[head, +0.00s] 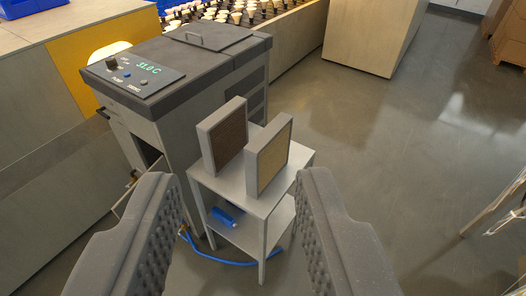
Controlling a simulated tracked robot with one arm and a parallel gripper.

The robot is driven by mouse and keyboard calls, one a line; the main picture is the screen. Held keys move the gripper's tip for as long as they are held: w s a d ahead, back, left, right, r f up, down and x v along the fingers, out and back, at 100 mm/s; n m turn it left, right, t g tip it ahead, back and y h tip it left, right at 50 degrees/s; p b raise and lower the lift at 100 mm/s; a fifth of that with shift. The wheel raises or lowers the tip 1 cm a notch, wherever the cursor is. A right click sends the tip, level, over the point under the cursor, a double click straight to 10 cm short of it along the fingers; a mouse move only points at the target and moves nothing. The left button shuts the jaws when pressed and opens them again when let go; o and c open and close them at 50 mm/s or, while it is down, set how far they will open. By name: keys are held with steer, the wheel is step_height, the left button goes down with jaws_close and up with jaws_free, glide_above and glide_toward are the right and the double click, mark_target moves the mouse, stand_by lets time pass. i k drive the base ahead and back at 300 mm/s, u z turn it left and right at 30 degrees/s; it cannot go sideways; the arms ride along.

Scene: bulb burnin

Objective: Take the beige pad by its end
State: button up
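The beige pad (273,159) stands upright in a grey frame on the top of a small grey stand, in the middle of the head view. A similar pad with a brown face (229,141) stands upright just left of it. My gripper (245,225) is open and empty in the foreground, its two textured dark fingers at the lower left and lower right. Both pads show between the fingers, farther away, and neither finger appears to touch them. The back of the beige pad is hidden.
The stand (254,203) has a lower shelf with a blue cylinder (229,214); a blue hose (240,262) runs by the floor. A grey machine (185,90) with a green display adjoins it at left. Many bulbs (235,14) fill a tray behind.

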mark_target(267, 153)
steer(key=i, duration=0.85)
steer(key=z, duration=0.05)
